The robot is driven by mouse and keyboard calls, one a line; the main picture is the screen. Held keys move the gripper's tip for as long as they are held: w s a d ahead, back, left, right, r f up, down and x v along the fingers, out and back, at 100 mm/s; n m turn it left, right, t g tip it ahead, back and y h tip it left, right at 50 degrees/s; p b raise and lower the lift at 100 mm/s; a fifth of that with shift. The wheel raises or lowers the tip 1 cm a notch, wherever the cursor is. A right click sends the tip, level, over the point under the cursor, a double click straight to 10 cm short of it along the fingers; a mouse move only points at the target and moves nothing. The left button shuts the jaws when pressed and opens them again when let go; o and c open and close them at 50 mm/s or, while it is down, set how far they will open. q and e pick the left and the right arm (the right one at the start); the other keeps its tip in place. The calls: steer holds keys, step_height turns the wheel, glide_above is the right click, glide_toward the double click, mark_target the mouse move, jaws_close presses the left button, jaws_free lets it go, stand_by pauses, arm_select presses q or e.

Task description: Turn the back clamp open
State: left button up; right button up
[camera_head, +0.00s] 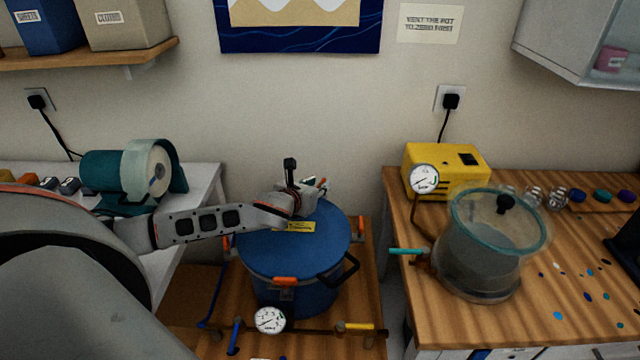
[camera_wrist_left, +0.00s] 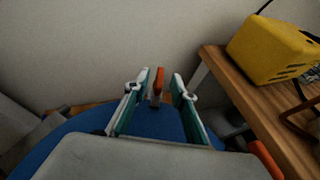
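The blue pot (camera_head: 290,250) stands on a low wooden surface, its lid on and orange clamps around its rim. The back clamp (camera_wrist_left: 159,84) shows in the left wrist view as an orange handle between my fingers. In the head view my gripper and wrist largely hide it. My left gripper (camera_wrist_left: 161,77) is open at the pot's back rim, with a finger on each side of the handle. Gaps show on both sides, so it does not look gripped. It also shows in the head view (camera_head: 318,185). My right gripper is not in view.
Other orange clamps sit at the pot's front (camera_head: 285,281) and right (camera_head: 361,226). A pressure gauge (camera_head: 269,320) is in front. A yellow pump (camera_head: 447,170) and a clear chamber (camera_head: 485,250) stand on the right bench. The wall is close behind the pot.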

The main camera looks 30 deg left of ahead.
arm_select(q)
steer(key=shift+w+a+f, duration=0.1)
steer(key=shift+w+f, duration=0.1)
steer(key=shift+w, duration=0.5)
jaws_close()
